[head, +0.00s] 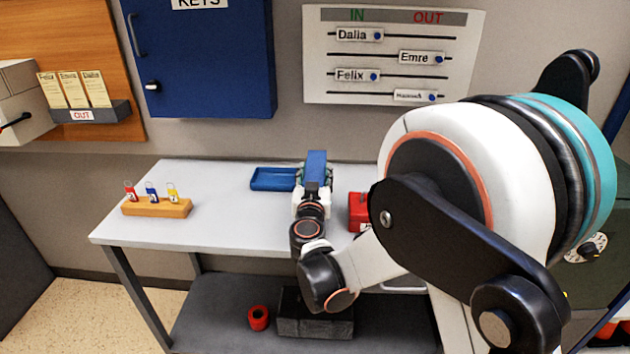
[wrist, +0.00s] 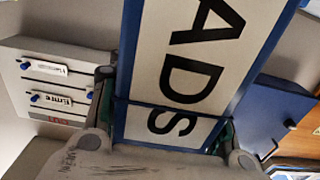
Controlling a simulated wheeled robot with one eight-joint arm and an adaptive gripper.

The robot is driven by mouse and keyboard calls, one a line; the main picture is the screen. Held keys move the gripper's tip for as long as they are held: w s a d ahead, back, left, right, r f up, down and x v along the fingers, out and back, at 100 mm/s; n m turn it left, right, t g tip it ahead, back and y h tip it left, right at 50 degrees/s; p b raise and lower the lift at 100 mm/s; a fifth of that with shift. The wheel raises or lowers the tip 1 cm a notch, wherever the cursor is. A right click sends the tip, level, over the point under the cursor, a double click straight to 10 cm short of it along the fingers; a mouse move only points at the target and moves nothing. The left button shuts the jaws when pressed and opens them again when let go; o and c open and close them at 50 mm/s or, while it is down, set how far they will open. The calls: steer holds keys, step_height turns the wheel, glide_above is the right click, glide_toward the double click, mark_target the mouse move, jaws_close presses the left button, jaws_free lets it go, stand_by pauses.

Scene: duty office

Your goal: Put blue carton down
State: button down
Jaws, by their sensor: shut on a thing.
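The blue carton (head: 316,162) stands up between the fingers of my gripper (head: 314,183), over the back part of the grey table (head: 225,225). My gripper is shut on the carton. In the wrist view the carton (wrist: 185,55) fills the middle, with a white label reading "ADS", and my gripper's fingers (wrist: 168,115) are on either side of it. The gripper hides the carton's lower part in the head view, so I cannot tell whether it touches the table.
A blue tray (head: 272,187) lies just left of the carton. A red object (head: 359,222) is to the right, partly behind my arm. A wooden block (head: 157,208) with key tags is at the left. The table's front left is clear. A blue key cabinet (head: 205,70) hangs above.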

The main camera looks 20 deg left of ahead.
steer(key=shift+f, duration=0.2)
steer(key=c, duration=0.8)
jaws_free()
steer(key=shift+c, duration=0.2)
steer(key=shift+s+r, duration=0.15)
steer(key=shift+s, duration=0.05)
steer(key=p+v, duration=0.2)
steer(key=v, duration=0.9)
steer(key=shift+s, duration=0.35)
steer(key=shift+d, duration=0.1)
